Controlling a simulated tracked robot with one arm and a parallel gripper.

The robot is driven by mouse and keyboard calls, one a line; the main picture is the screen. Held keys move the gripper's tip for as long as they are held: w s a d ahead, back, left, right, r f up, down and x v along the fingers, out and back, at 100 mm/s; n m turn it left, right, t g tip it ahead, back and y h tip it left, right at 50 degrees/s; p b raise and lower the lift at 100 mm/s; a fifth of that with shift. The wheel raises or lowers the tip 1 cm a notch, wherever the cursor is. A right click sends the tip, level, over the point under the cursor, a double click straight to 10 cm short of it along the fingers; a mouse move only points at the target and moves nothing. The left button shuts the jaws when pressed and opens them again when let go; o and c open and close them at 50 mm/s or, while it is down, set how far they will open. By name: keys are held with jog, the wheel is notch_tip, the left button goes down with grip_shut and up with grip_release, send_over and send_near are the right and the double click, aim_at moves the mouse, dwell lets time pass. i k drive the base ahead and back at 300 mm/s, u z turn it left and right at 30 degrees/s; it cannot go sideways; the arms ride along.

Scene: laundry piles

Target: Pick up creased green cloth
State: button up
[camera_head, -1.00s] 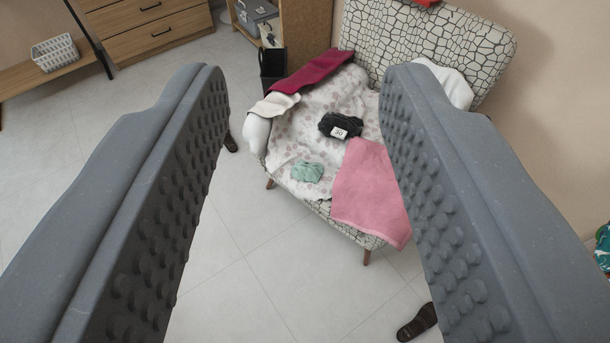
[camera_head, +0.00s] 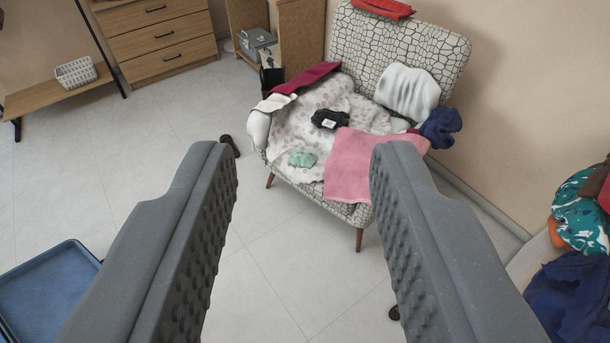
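The creased green cloth (camera_head: 302,159) is a small pale-green bundle. It lies on the patterned seat of the armchair (camera_head: 355,214), near the front edge, left of a pink cloth (camera_head: 352,165). My gripper (camera_head: 301,160) is open and empty, its two grey studded fingers wide apart. The green cloth shows in the gap between the fingers, well beyond the fingertips and not touched.
On the chair lie a black bundle with a white label (camera_head: 330,119), a dark red cloth (camera_head: 307,78), a white cloth (camera_head: 407,91) and a navy cloth (camera_head: 440,127). A blue tray (camera_head: 47,290) stands lower left. More laundry (camera_head: 580,212) is at right.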

aim_at(299, 158)
jog(key=u, duration=1)
jog(key=i, duration=3)
jog(key=z, duration=1.7)
